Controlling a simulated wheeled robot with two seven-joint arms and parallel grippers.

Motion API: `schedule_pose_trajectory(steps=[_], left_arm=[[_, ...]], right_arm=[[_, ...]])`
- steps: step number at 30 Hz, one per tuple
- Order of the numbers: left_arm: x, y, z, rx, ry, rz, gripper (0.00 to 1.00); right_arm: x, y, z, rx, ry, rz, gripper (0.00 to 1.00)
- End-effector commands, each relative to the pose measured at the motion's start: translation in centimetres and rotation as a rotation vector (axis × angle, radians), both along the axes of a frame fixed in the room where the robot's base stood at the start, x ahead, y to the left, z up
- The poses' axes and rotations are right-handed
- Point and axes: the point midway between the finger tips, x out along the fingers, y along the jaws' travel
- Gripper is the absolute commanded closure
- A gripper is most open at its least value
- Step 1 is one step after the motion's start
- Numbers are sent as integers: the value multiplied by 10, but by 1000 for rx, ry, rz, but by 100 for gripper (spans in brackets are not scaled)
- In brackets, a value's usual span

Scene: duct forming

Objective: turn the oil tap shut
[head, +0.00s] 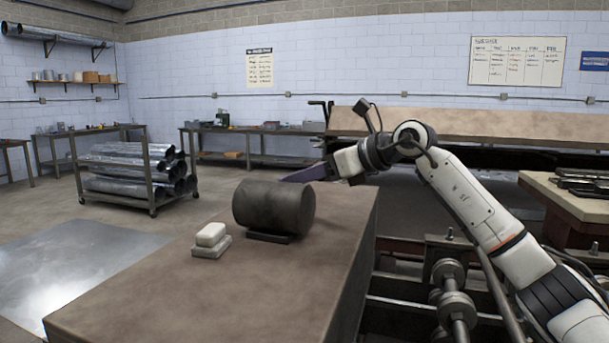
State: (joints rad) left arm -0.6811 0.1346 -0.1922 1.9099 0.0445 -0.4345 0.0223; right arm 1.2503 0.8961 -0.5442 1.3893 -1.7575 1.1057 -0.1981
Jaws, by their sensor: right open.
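A dark grey drum (273,206) lies on its side on a low dark cradle (268,237) on the brown-topped bench. I cannot make out an oil tap; it may be hidden by the drum or too small to tell. My right arm reaches in from the right. My right gripper (304,174) is open and points left, its purplish finger just above and beyond the drum's upper right side. Whether it touches the drum is unclear. My left gripper is out of view.
A white block on a grey block (211,241) sits left of the drum. The bench top (190,300) is clear in front. Metal rollers and shafts (452,290) lie to the right, below my right arm. A cart of metal ducts (130,170) stands at the back left.

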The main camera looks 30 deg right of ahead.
Motion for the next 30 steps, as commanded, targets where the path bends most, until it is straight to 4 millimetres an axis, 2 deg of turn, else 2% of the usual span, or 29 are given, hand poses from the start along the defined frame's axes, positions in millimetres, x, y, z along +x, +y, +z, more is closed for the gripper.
schedule_pose_trajectory(steps=[5,12,17,30], left_arm=[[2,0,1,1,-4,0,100],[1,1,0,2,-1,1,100],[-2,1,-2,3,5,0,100],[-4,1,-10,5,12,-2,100]], right_arm=[[0,0,0,0,0,0,47],[0,0,0,0,0,0,87],[-1,1,0,-2,1,-17,88],[-2,5,-1,-2,1,-252,88]])
